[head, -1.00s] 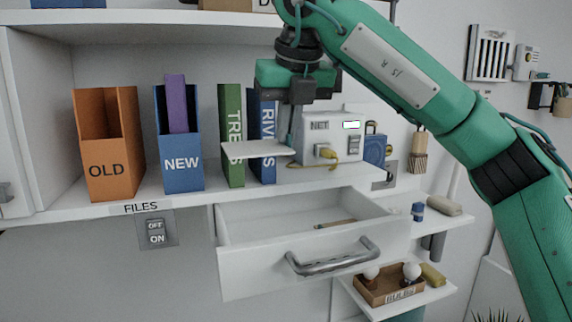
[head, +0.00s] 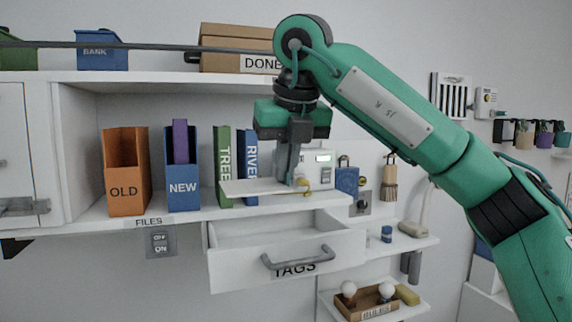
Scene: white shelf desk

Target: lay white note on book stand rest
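The white note (head: 246,187) is a thin flat white piece, roughly level, in front of the green TREES book (head: 223,158) and blue RIVERS book (head: 251,155). My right gripper (head: 289,178) points down and is shut on the note's right part. The note sticks out to the left of the fingers. I cannot tell whether it touches the shelf edge below it. I cannot make out a book stand rest for certain. My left gripper is not in view.
Orange OLD (head: 124,180) and blue NEW (head: 184,184) file boxes stand left on the shelf (head: 85,222). A white NET box (head: 318,170) is just behind my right gripper. An open TAGS drawer (head: 235,268) juts out below. A bulb tray (head: 367,302) sits lower right.

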